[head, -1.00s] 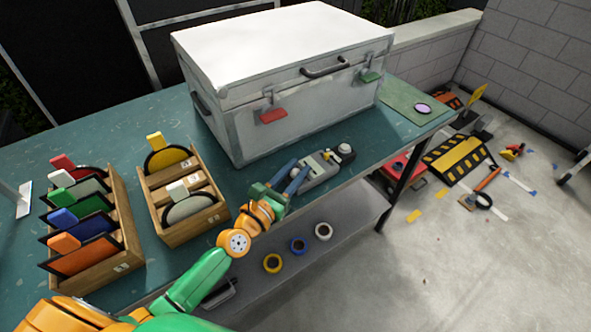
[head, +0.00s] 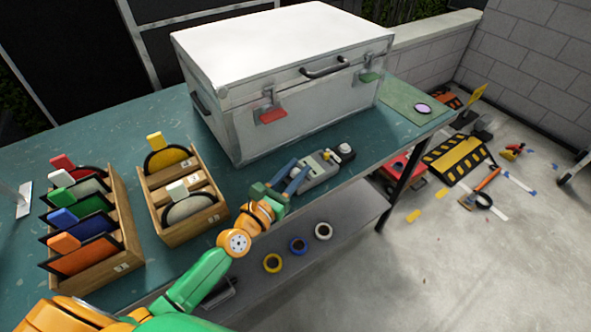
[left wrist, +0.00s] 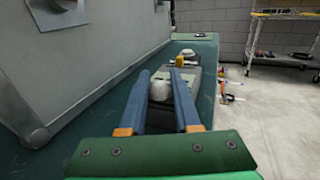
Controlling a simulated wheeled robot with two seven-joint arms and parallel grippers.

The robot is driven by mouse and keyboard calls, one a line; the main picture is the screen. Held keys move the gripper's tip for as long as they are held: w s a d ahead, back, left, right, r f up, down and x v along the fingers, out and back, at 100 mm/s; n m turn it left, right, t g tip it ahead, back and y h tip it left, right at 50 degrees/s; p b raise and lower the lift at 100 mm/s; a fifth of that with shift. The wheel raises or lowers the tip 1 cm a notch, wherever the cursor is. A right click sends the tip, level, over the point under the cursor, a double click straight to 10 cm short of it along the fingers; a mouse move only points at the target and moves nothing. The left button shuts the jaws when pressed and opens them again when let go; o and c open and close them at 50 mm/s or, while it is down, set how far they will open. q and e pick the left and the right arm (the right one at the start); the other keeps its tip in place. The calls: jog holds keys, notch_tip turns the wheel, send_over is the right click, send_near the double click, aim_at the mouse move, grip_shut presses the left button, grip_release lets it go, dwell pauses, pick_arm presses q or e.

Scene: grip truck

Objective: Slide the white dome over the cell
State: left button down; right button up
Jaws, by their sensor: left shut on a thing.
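A grey handheld meter (head: 318,172) lies near the front edge of the teal table, with a small yellow part on top; it also shows in the left wrist view (left wrist: 206,88). A pale rounded piece, which looks like the white dome (left wrist: 160,90), sits between my left fingers at the meter's near end. A second whitish round part (head: 346,149) with a dark rim is at the meter's far end; whether this is the cell I cannot tell. My left gripper (head: 297,172) is shut on the pale piece, its blue fingers either side of it. My right gripper is not in view.
A large silver case (head: 300,95) stands close behind the meter. Two wooden racks (head: 190,215) with coloured-handled discs stand to the left. A green mat (head: 405,105) lies at the table's right end. Tape rolls (head: 298,245) sit on the shelf below.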

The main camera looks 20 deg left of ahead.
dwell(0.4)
pick_arm(q)
jog(key=shift+s+d, duration=0.45)
jog(key=shift+d, duration=0.1)
jog(key=c, duration=0.6)
grip_release()
jog(key=shift+c, duration=0.2)
jog(key=b+v, duration=0.1)
jog(key=v, duration=0.5)
jog(key=shift+s+f, duration=0.1)
jog(key=shift+s+a, duration=0.1)
jog(key=shift+s, duration=0.3)
